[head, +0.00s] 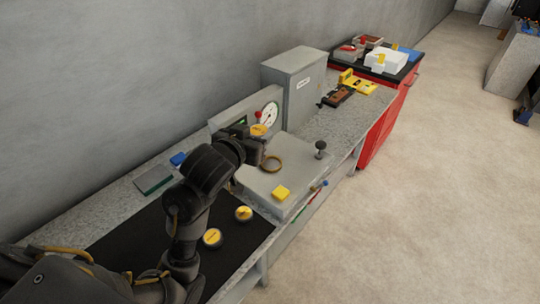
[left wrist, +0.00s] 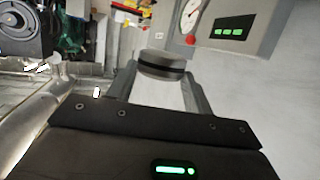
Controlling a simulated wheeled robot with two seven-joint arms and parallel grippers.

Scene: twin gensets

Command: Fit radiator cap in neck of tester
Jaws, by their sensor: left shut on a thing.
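My left gripper (head: 258,140) is shut on a radiator cap (head: 258,130) with a yellow mark on top. In the left wrist view, the grey cap (left wrist: 162,64) with a dark band sits between the two fingers of my left gripper (left wrist: 161,75). The tester (head: 254,183) is a light grey box with a raised panel and dial. My right gripper is out of view.
Two more yellow-marked caps (head: 212,237) (head: 243,213) lie on a black mat (head: 130,243). A grey cabinet (head: 292,85) stands behind. Yellow tools (head: 358,83) lie farther along the bench.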

